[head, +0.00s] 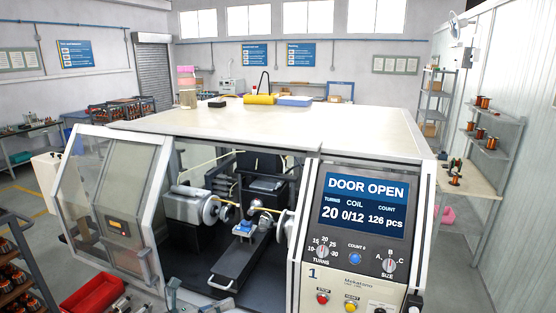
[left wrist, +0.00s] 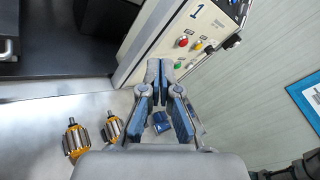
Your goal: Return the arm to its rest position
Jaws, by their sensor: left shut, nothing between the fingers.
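My left gripper (left wrist: 159,72) shows in the left wrist view with its blue-padded fingers together and nothing between them. It is in front of the winding machine's control panel (left wrist: 190,42), over a pale surface. In the head view the white winding machine (head: 268,128) stands in the middle with its glass door (head: 112,190) swung open to the left. Its screen (head: 364,203) reads DOOR OPEN, 20 turns, coil 0/12, count 126 pcs. A small blue holder (head: 243,229) sits inside the machine between the two spindles. My right gripper shows in neither view.
Two orange-and-metal armatures (left wrist: 75,140) (left wrist: 114,127) lie left of my gripper in the wrist view. A red bin (head: 93,293) is at the lower left of the head view. A shelf with copper spools (head: 490,143) is at the right wall. A dark rack (head: 18,262) is at the left edge.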

